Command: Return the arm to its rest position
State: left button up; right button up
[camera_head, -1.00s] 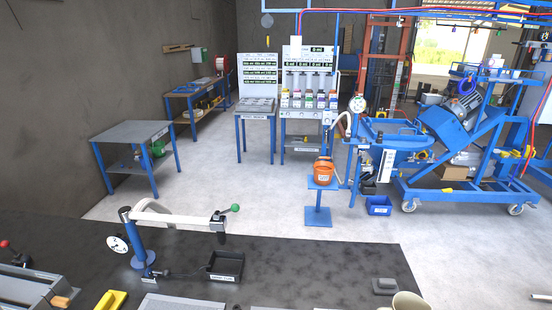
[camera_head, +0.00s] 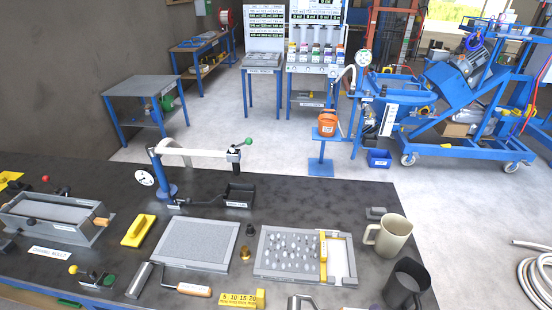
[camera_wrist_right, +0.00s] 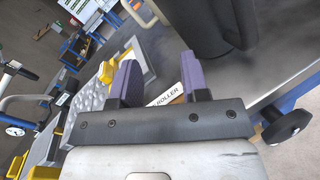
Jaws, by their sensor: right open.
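My right gripper (camera_wrist_right: 160,78) shows in the right wrist view as two purple fingers standing apart, open. I see nothing held between them. A white label reading ROLLER (camera_wrist_right: 168,95) shows beyond the gap. A dark mug (camera_wrist_right: 192,28) is beyond the fingers at the top; the same dark mug stands at the lower right in the head view (camera_head: 404,287). Neither gripper is seen in the head view, and my left gripper is not in any view.
The dark bench (camera_head: 320,200) carries a white-armed device (camera_head: 195,157), a grey plate (camera_head: 198,245), a tray of stones (camera_head: 262,268), a beige mug (camera_head: 388,236) and a roller (camera_head: 140,280). Blue machinery (camera_head: 465,95) stands behind at the right. The floor between is mostly clear.

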jog(key=s+a+m+g+y, duration=0.3)
jog(key=s+m+g, duration=0.1)
jog(key=s+m, duration=0.45)
jog(key=s+a+m+g+y+p, duration=0.1)
jog(key=s+a+m+g+y, duration=0.25)
jog(key=s+m, duration=0.45)
jog(key=s+a+m+g+y, duration=0.2)
jog(key=s+m+g, duration=0.3)
jog(key=s+m, duration=0.3)
pick_arm(q)
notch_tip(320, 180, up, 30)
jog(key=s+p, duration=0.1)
jog(key=p, duration=2.8)
pick_arm(e)
notch_tip(320, 180, up, 30)
jog(key=n, duration=0.1)
jog(key=shift+s+f, duration=0.2)
jog(key=shift+s, duration=0.2)
jog(key=shift+a+n+t, duration=0.1)
jog(key=shift+n+t, duration=0.15)
